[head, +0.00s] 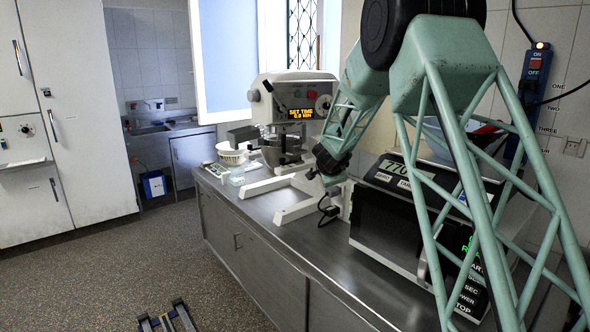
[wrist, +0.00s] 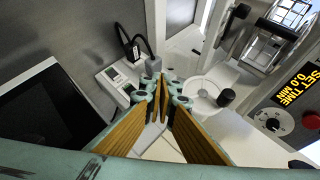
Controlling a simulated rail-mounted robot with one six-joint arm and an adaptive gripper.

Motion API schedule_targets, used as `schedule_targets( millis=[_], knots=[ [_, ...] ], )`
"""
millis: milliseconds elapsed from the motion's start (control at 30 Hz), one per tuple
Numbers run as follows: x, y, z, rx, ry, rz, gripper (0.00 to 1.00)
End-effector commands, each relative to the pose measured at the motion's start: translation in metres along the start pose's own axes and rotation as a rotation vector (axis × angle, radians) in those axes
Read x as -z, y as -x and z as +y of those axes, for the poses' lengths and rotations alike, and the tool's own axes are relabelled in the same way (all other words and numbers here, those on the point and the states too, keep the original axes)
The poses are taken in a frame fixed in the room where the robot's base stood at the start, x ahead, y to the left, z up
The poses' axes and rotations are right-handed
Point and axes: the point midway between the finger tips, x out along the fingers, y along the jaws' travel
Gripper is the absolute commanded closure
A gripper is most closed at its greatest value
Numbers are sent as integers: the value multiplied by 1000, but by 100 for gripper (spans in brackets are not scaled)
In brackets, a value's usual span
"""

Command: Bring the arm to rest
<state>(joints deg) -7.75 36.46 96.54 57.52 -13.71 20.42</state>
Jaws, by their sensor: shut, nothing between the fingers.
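My gripper (wrist: 158,88) shows in the wrist view, its wood-faced fingers closed together with nothing between them. It is above the counter, with the stand mixer to its right and a small white device (wrist: 122,82) to its left.
A steel counter (head: 262,208) carries a stand mixer (head: 262,97) with a lit display, a white basket (head: 232,156), a clear container (head: 237,178) and a microwave (head: 386,236). A scale (head: 398,171) and a blue bowl (head: 460,133) are above the microwave. Open floor (head: 130,265) lies left.

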Motion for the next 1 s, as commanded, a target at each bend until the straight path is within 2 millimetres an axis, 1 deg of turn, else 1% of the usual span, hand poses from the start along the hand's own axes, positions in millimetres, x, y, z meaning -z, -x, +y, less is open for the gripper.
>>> schedule_targets(
  millis=[33,267,467,667,1000],
  knots=[
    [1,12,-4,4,14,-11,100],
    [2,60,-17,14,87,-66,100],
    [1,102,-22,20,153,-113,100],
    [0,145,-24,24,220,-157,100],
    [-1,219,-15,23,336,-227,100]
  ],
)
